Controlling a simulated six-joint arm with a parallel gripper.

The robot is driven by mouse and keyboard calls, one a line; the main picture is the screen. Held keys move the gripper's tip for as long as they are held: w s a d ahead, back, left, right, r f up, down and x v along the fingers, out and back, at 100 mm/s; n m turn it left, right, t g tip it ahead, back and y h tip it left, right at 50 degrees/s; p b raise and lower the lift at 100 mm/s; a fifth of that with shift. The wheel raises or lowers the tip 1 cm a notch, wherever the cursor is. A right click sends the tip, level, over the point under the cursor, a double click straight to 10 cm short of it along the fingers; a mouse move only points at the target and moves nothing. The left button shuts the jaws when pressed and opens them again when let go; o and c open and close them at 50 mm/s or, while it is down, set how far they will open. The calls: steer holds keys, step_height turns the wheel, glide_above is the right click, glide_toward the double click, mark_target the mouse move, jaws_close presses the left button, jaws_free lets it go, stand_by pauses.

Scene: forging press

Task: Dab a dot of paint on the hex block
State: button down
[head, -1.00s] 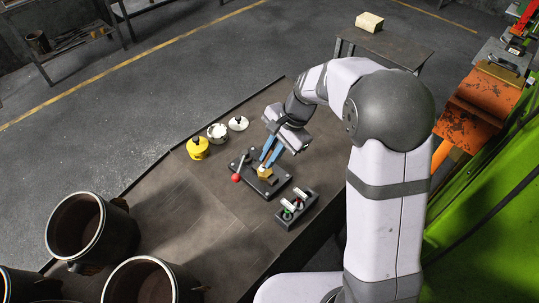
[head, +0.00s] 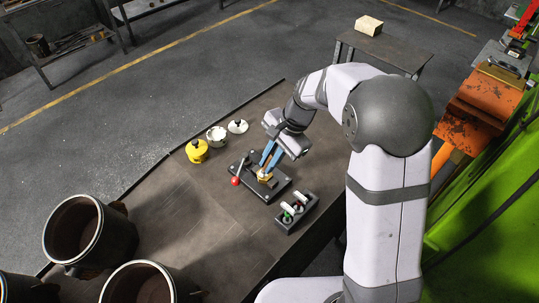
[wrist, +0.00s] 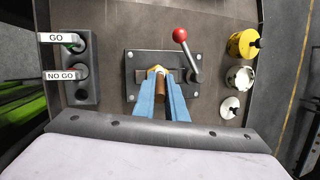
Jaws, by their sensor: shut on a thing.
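The golden hex block (head: 263,178) sits on a dark bolted plate (head: 278,185). It also shows past my fingertips in the wrist view (wrist: 156,69), with pale patches at its top. My gripper (head: 266,165) points down at the block, its blue fingers close around a narrow brown rod-like piece (wrist: 161,84). The fingers hide much of this piece and part of the block. I cannot tell whether its tip touches the block. An open white pot (wrist: 239,77) and a white lid with a black knob (wrist: 230,107) stand to the right in the wrist view.
A red-balled lever (wrist: 181,36) rises from the plate beside the block. A yellow pot with a black knob (head: 197,150) stands near the white pot. A dark gauge holder (head: 296,213) with GO and NO GO tags is on the other side. Large dark drums (head: 92,230) stand at the lower left.

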step_height(320, 180, up, 2)
steer(key=shift+w+r+p, duration=0.1)
steer(key=shift+r+p, duration=0.15)
steer(key=shift+p, duration=0.2)
step_height(320, 180, up, 6)
steer(key=p, duration=0.5)
steer(key=shift+f, duration=0.2)
